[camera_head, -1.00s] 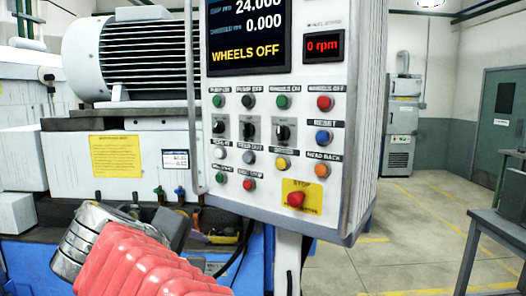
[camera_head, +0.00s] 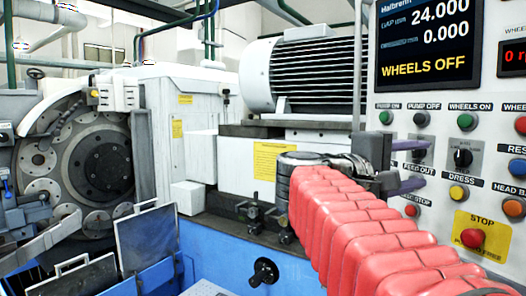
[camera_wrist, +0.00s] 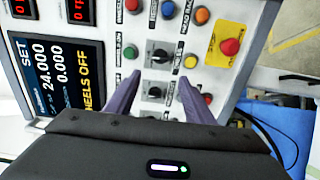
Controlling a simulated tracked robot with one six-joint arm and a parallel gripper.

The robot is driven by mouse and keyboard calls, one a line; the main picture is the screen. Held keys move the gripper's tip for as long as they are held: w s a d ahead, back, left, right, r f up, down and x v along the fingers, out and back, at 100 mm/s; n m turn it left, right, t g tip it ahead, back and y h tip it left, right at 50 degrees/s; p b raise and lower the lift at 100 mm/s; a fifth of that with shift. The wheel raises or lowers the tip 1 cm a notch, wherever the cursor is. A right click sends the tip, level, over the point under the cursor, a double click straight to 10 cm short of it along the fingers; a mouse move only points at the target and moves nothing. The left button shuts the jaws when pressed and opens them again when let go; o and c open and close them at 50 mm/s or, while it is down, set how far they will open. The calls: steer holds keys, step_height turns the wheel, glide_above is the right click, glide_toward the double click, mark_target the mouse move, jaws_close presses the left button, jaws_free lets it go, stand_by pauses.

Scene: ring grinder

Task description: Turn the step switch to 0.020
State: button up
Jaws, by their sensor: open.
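The control panel (camera_head: 441,100) stands at the right in the head view, its display reading 24.000, 0.000 and WHEELS OFF. A black rotary switch (camera_head: 463,158) shows right of my gripper (camera_head: 420,177). In the wrist view the panel lies turned sideways. A row of black rotary switches shows there: one (camera_wrist: 159,55) beyond the fingertips, another (camera_wrist: 155,92) between the fingers. I cannot tell from the small labels which is the step switch. My gripper (camera_wrist: 160,80) is open, its two purple fingers pointing at the panel with nothing held. The arm hides the panel's lower left in the head view.
A red stop button (camera_head: 472,238) on a yellow plate sits low on the panel. Coloured push buttons surround the switches, including a green one (camera_head: 466,121). The grinder's large round face (camera_head: 103,170) stands at the left, a motor (camera_head: 305,75) behind my arm.

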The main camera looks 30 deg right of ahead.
mark_target(456, 159)
steer(key=shift+s+d, duration=0.25)
steer(key=shift+d, duration=2.05)
steer(key=shift+s+d, duration=0.25)
steer(key=shift+d, duration=2.05)
steer(key=shift+s+d, duration=0.25)
steer(key=shift+d, duration=2.05)
steer(key=shift+c, duration=0.2)
steer(key=c, duration=1)
steer(key=shift+f+m, duration=0.1)
steer(key=shift+m, duration=0.3)
steer(key=m, duration=0.9)
steer(key=shift+s, duration=0.1)
